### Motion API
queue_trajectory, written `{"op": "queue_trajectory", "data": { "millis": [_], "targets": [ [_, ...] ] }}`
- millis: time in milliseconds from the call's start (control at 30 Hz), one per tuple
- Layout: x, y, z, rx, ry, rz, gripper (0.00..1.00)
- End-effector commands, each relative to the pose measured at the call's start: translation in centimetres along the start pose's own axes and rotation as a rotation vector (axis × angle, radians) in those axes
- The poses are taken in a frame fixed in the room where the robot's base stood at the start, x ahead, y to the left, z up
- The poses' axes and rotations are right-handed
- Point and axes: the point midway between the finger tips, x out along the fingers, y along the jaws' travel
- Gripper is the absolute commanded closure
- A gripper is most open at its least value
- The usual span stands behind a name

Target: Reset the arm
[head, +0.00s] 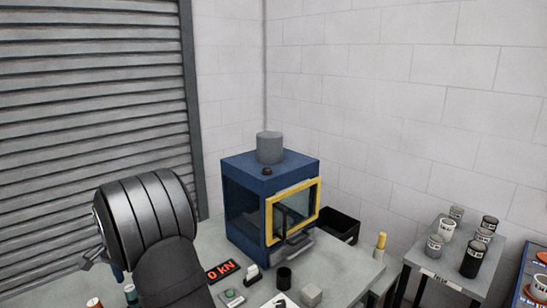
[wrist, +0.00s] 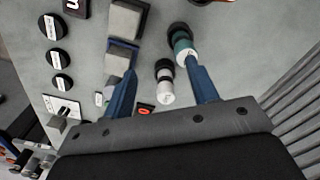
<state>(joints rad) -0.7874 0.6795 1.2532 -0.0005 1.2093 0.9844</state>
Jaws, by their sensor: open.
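My gripper (wrist: 160,66) shows in the wrist view with its two blue fingers spread apart over the grey bench top. It is open, and nothing is held between the fingers. A green and white cylinder with a dark end (wrist: 183,45) appears close to the right fingertip; I cannot tell whether they touch. A white and black cylinder (wrist: 165,85) appears between the fingers, apart from both. In the head view my dark arm rises at the lower left, and I cannot clearly make out the gripper there.
A blue cabinet with a yellow-framed door (head: 245,205) stands on the bench (head: 345,276). A red display (head: 222,271), a black cup (head: 284,277) and a grey block (head: 311,295) are in front. A side table (head: 444,270) holds several jars. A black bin (head: 340,222) is behind.

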Motion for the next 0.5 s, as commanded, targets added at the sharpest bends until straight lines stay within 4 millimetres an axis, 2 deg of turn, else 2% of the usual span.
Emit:
{"op": "queue_trajectory", "data": {
  "millis": [67, 500],
  "targets": [
    [-0.9, 1.2, -0.8, 0.003, 0.002, -0.003, 0.47],
    [-4.7, 0.3, 7.3, -0.438, 0.002, -0.003, 0.47]
  ]
}}
